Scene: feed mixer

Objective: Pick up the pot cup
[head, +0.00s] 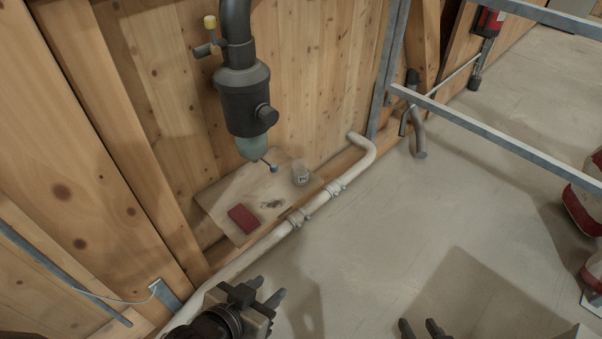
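A small pale, translucent cup with a dark mark (300,174), which looks like the pot cup, stands upright near the right end of a wooden shelf (228,202) against the plank wall. My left gripper (267,290) is at the bottom of the view, in front of and below the shelf, well apart from the cup. Its two dark fingertips are parted with nothing between them. My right gripper (420,326) shows only its fingertips at the bottom edge, over the floor. They are parted and look empty.
A dark pipe fitting with a greenish bowl (252,145) hangs over the shelf. A white pipe (320,201) runs along the shelf's front. Metal rails (495,137) stand right.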

